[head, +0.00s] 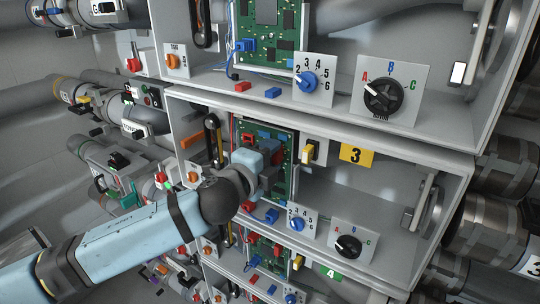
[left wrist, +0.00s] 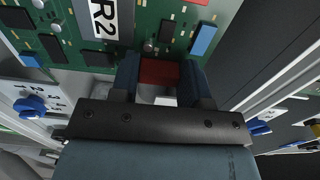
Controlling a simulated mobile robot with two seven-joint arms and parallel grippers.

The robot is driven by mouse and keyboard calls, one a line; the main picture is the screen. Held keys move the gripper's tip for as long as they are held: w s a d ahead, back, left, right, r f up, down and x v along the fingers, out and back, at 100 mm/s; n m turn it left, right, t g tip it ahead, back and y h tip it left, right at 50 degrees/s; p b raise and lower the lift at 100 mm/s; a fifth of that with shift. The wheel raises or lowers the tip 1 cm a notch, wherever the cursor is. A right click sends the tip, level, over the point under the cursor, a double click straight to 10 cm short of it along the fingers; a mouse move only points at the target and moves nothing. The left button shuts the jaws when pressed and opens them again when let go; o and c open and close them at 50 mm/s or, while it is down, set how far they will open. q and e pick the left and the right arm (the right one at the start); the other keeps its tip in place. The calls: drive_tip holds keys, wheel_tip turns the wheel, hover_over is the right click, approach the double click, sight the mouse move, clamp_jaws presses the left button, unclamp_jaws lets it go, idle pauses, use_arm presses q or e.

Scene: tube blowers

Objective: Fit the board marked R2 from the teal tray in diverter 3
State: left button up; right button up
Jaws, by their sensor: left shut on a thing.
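The green board marked R2 (left wrist: 150,25) fills the top of the left wrist view, its white R2 label plain. In the head view the green board (head: 284,150) stands upright inside the bay of diverter 3, beside the yellow 3 plate (head: 356,155). My left gripper (head: 268,172) is in the bay in front of it. In the left wrist view its fingers (left wrist: 160,85) are shut on a red block (left wrist: 160,72) at the board's edge. The gripper hides part of the board, so I cannot tell how fully it is seated. The teal tray and my right gripper are not in view.
In the bay are a pale yellow switch (head: 308,152), a blue numbered knob (head: 297,223) and a black A-B-C knob (head: 348,246). An orange switch (head: 194,146) is left of the gripper. Similar bays lie above and below. The bay's right part is mostly open.

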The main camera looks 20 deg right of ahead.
use_arm(q)
drive_tip(key=shift+w+d, duration=0.3)
drive_tip(key=shift+d, duration=0.15)
idle(0.5)
drive_tip(key=shift+p, duration=0.4)
idle(0.8)
drive_tip(key=shift+w+d, duration=0.15)
drive_tip(key=shift+d, duration=0.05)
idle(0.3)
drive_tip(key=o, duration=1.1)
